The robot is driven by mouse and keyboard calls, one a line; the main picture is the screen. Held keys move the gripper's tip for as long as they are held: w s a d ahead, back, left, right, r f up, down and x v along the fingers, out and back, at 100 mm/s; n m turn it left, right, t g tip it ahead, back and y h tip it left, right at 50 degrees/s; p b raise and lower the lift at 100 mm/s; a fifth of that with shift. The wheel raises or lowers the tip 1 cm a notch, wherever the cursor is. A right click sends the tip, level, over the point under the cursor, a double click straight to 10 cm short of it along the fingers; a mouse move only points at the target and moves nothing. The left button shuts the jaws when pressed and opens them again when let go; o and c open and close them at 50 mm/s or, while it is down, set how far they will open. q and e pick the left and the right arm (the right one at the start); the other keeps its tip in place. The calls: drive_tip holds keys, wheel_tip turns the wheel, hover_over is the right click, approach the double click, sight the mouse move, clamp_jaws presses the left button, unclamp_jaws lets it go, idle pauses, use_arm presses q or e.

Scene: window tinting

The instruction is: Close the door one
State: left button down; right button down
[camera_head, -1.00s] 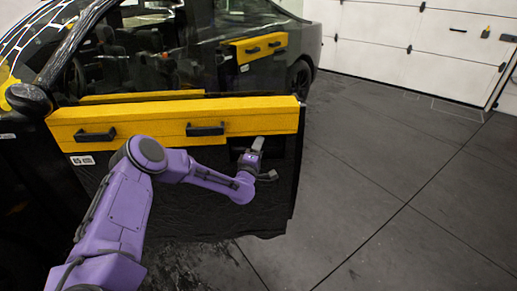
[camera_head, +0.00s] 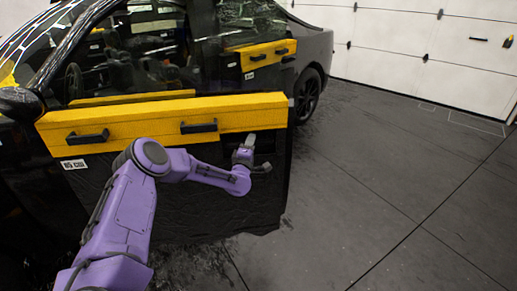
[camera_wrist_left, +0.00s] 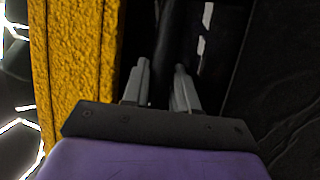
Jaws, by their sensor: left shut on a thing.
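Door one (camera_head: 200,215) is a dark car door with a yellow foam strip (camera_head: 240,113) along its upper part, and it stands open, out from the car. The gripper is shut on that part, whose exact shape is too dark to make out. My right gripper is not in view.
The car's rear door with its own yellow strip (camera_head: 262,55) and the rear wheel (camera_head: 307,95) are behind the open door. Dark tiled floor (camera_head: 390,180) is clear to the right. A white garage door (camera_head: 430,45) closes the back.

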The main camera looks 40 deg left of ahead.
use_arm(q)
drive_tip(key=shift+s+d, duration=0.15)
drive_tip(key=shift+d, duration=0.05)
drive_tip(key=c, duration=1)
unclamp_jaws()
drive_tip(key=shift+a, duration=0.1)
drive_tip(key=shift+o, duration=0.2)
drive_tip(key=v, duration=1)
drive_tip(key=shift+s, duration=0.2)
